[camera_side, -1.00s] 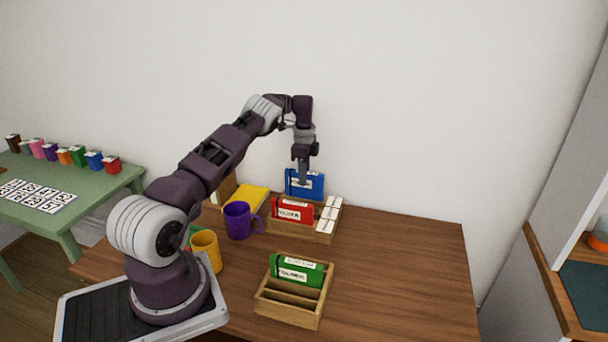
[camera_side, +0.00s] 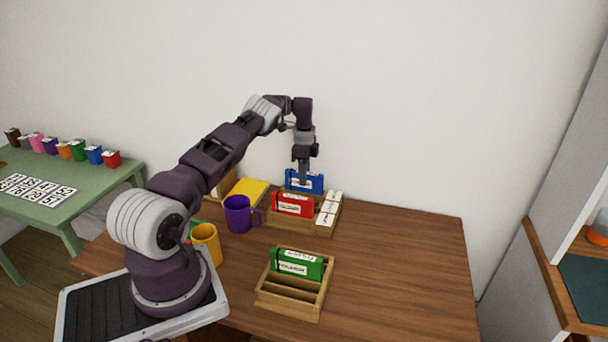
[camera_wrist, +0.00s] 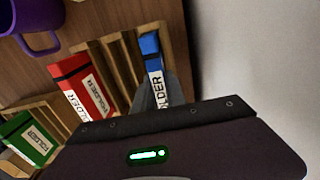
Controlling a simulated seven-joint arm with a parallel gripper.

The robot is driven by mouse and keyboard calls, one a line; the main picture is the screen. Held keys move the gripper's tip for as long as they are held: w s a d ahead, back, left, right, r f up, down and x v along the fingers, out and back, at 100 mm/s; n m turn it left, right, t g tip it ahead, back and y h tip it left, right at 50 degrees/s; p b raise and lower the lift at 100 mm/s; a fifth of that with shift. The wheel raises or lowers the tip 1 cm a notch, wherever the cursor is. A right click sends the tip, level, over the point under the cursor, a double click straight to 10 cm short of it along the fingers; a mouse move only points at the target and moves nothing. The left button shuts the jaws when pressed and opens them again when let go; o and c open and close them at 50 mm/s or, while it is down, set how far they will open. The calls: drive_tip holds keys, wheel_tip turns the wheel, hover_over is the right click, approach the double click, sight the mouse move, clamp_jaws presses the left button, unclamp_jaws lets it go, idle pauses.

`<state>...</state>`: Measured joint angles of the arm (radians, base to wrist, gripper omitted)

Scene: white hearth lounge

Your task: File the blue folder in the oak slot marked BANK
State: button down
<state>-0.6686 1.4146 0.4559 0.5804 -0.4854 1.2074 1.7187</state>
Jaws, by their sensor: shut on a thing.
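My gripper (camera_side: 303,181) is shut on the upper edge of the blue folder (camera_side: 305,184), which stands upright at the rear of the back oak rack (camera_side: 300,229). The red folder (camera_side: 293,206) stands in front of it in the same rack and hides its lower part. In the wrist view the blue folder (camera_wrist: 150,58) is between my fingers (camera_wrist: 158,97) and appears within the rack's rearmost slot; its bottom edge is hidden. White label cards (camera_side: 329,209) line the rack's right side, but their words are too small to read.
A front oak rack (camera_side: 290,308) holds a green folder (camera_side: 298,264). A purple mug (camera_side: 238,214), a yellow mug (camera_side: 206,245) and a yellow item (camera_side: 248,192) are left of the racks. The table's right side (camera_side: 400,270) is clear. The wall is close behind.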

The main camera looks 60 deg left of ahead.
drive_tip(key=shift+f, duration=0.1)
drive_tip(key=c, duration=1.3)
unclamp_jaws()
drive_tip(key=shift+f, duration=0.1)
